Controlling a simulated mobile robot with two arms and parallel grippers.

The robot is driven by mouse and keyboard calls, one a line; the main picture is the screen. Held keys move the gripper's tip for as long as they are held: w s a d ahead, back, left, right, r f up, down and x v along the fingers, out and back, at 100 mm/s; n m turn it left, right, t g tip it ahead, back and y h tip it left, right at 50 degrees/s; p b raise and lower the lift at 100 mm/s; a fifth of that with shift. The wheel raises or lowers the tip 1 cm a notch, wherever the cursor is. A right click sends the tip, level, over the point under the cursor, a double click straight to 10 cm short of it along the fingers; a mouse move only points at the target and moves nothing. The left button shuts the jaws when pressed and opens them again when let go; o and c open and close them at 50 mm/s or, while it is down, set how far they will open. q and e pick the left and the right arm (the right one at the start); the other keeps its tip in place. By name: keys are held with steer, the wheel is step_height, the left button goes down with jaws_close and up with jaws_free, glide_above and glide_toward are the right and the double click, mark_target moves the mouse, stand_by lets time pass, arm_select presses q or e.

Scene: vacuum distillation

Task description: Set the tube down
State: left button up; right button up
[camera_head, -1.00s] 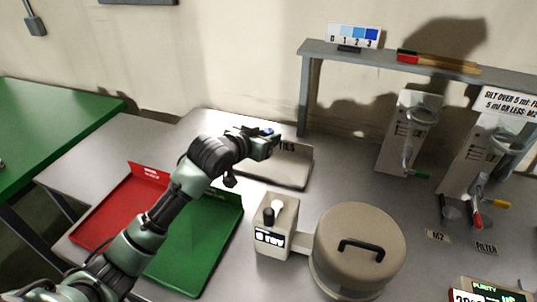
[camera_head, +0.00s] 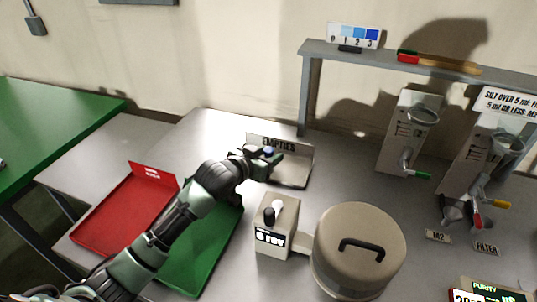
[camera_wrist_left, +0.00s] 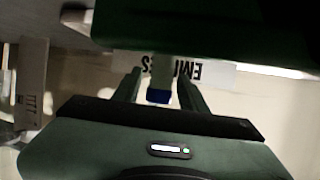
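My left gripper (camera_head: 270,153) is low at the beige EMPTIES tray (camera_head: 296,182), in front of its upright label plate (camera_head: 303,152). The tube shows only as a small blue part (camera_head: 268,150) at the fingers. In the left wrist view the blue part (camera_wrist_left: 158,96) and a pale length above it lie between the two fingers (camera_wrist_left: 160,82), with the EMPTIES label (camera_wrist_left: 205,70) behind, upside down. Narrow gaps seem to show beside the tube, but I cannot tell whether the fingers touch it or whether it rests on the tray. My right gripper is not in view.
A red tray (camera_head: 120,215) and a green tray (camera_head: 190,262) lie left of and under my left arm. A small beige device (camera_head: 277,228) and a round lidded drum (camera_head: 358,250) stand just right. A grey shelf frame (camera_head: 305,100) rises behind the tray.

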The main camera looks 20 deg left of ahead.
arm_select(q)
steer(key=shift+r, duration=0.1)
steer(key=v, duration=1.2)
